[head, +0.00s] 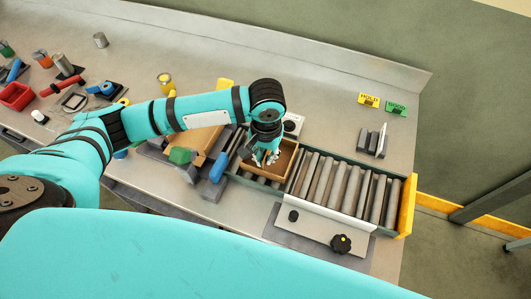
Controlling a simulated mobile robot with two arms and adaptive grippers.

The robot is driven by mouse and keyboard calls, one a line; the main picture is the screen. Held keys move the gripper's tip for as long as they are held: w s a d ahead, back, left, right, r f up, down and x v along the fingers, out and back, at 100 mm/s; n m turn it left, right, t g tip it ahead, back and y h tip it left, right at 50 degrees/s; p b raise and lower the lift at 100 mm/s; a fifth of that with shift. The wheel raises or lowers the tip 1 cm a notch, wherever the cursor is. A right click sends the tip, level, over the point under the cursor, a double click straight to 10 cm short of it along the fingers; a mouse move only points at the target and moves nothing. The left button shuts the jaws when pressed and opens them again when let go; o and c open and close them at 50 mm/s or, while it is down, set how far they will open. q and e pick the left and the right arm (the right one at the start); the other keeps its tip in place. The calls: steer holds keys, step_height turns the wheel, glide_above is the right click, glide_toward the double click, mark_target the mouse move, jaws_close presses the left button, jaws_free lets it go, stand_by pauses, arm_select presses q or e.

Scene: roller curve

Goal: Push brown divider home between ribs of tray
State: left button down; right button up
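The brown tray (288,161) sits at the left end of a roller conveyor (335,185). My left gripper (266,158) points down into the tray from above. Its light fingertips are inside the tray's outline, and the wrist and fingers cover much of the tray's inside. I cannot make out the brown divider or the ribs apart from the tray's brown walls. It is too small to tell whether the fingers are open or shut, or hold anything. My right gripper is not in view.
A yellow end stop (407,206) closes the conveyor's right end. A grey plate with a black knob (340,243) lies along its front. Grey blocks (370,142) stand behind. A green-topped block (181,155) and a blue-handled tool (219,167) lie left of the tray.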

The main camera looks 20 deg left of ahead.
arm_select(q)
steer(key=c, duration=1)
jaws_free()
steer(key=shift+r, duration=0.1)
step_height(320, 180, up, 2)
steer(key=p, duration=0.3)
steer(key=shift+r, duration=0.15)
steer(key=shift+r+p, duration=1.25)
steer(key=shift+p, duration=0.05)
steer(key=shift+r, duration=1)
